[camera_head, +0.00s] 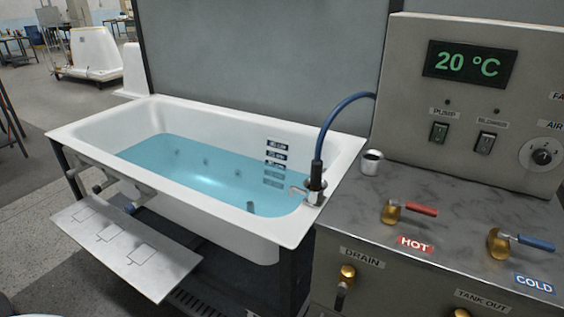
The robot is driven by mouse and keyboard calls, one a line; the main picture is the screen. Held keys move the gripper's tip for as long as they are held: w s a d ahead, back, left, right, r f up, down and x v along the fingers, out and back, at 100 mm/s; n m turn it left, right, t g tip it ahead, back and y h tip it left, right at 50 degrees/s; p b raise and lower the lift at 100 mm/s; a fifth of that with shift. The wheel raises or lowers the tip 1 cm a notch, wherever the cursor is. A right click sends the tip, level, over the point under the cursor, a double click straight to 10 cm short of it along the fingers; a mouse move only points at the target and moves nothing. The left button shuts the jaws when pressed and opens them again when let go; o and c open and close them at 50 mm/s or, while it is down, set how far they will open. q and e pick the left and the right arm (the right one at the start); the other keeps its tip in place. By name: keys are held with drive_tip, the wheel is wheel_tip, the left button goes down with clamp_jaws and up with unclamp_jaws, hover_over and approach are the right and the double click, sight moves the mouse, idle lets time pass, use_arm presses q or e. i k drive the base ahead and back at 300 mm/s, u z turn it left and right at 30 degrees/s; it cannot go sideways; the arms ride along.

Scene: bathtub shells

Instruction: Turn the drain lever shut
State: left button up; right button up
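The drain valve (347,272) is a brass fitting on the front face of the control bench, below and left of the DRAIN label (362,258). Its dark lever (341,296) points down, tilted slightly left at its lower end. The white bathtub (262,226) stands left of the bench and holds blue water (200,172). Neither of my grippers shows in the head view, so their distance from the lever cannot be seen.
Hot (420,209) and cold (535,243) levers sit on the bench top, with a small metal cup (371,162) behind. The tank-out valve (462,313) is cut off at the bottom. The panel display (468,65) reads 20 °C.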

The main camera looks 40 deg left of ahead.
sight(343, 287)
drive_tip(key=z, duration=1.75)
drive_tip(key=k, duration=1.25)
drive_tip(key=u, duration=1.9)
drive_tip(key=i, duration=0.5)
drive_tip(key=u, duration=0.05)
